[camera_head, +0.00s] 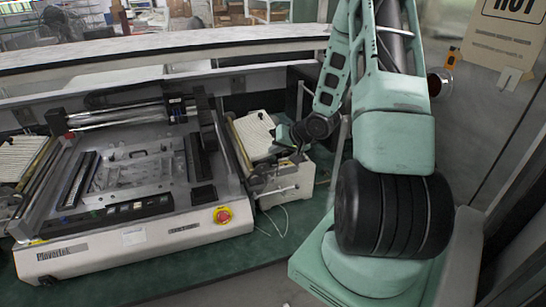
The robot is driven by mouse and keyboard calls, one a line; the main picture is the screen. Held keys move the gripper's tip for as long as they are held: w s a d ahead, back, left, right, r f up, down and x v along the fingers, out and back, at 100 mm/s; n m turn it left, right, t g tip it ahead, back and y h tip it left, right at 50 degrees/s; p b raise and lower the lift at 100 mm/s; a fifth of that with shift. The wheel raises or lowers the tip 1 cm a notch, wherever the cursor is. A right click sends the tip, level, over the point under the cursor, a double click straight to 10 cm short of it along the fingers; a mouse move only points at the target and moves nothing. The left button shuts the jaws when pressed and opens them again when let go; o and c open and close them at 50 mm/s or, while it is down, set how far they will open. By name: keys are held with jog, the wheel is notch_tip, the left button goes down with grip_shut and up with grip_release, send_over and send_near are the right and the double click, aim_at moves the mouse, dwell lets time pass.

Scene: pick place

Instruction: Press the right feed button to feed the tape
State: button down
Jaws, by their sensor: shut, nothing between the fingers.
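A pale grey tape machine (180,235) stands on the green bench at the left. A feeder unit (298,178) with a cream ribbed top (252,135) stands against its right side. My gripper (284,150) is just over the right part of this feeder, its fingers shut and empty. It is small and dark here, and I cannot tell whether it touches the feeder. I cannot make out the right feed button; the gripper and wrist cover part of the feeder.
A red emergency knob (222,215) sits on the machine's front right corner, with a dark button panel (115,213) to its left. Another ribbed feeder (22,155) is at the far left. Thin white cables (275,220) lie on the green bench (255,248).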

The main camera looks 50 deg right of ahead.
jog(key=shift+f, duration=0.1)
dwell(0.5)
jog(key=shift+f, duration=0.5)
dwell(0.3)
jog(key=shift+r+p, duration=0.6)
jog(key=shift+p, duration=0.05)
notch_tip(320, 180, up, 6)
jog(key=p, duration=0.6)
jog(key=shift+p, duration=0.3)
dwell(0.7)
